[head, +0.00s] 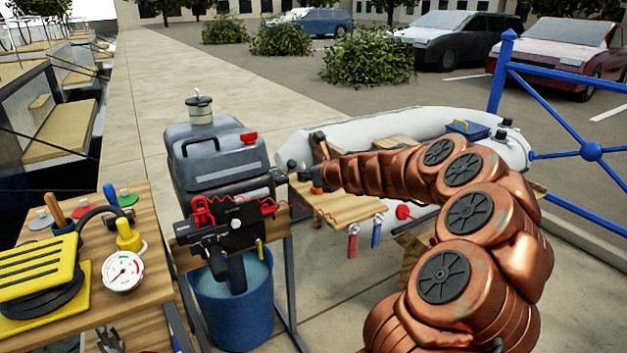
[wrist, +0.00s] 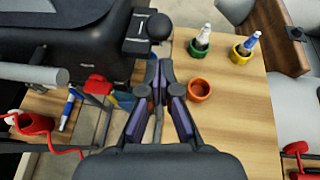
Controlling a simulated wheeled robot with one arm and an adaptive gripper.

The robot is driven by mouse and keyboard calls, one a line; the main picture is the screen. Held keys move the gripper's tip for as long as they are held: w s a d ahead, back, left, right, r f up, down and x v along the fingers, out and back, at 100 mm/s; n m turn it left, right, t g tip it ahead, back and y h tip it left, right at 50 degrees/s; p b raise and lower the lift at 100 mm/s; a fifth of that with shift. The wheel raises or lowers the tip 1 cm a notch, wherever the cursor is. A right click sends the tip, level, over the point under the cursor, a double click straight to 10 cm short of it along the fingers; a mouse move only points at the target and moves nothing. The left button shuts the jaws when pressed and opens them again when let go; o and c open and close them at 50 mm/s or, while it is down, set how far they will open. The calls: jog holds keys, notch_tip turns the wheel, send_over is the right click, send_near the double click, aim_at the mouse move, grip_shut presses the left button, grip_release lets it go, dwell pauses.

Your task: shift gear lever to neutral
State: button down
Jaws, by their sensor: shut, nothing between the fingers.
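The grey outboard motor (head: 218,160) hangs on a wooden stand in the head view. In the wrist view, the black gear lever with a round ball knob (wrist: 158,27) sticks out from the dark motor housing (wrist: 60,40) at the top centre. In the head view its dark knob (head: 292,165) shows small at the motor's right side. My gripper (wrist: 160,66) is shut and empty, its fingertips just below the knob in the picture, apart from it as far as I can see. In the head view my gripper is small and dark at the arm's end; its fingers are hard to make out.
A red T-shaped handle (wrist: 97,85) stands left of my fingers. A blue bucket (head: 233,305) sits under the motor.

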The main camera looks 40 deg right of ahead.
jog(key=shift+w+a+r, duration=0.1)
jog(key=shift+w+r, duration=0.1)
jog(key=shift+w, duration=0.3)
jog(key=shift+w+r, duration=0.2)
jog(key=shift+w, duration=0.3)
jog(key=shift+r+p, duration=0.2)
jog(key=shift+p, duration=0.4)
jog(key=shift+w+r+p, duration=0.1)
jog(key=shift+r+p, duration=0.05)
jog(key=shift+p, duration=0.7)
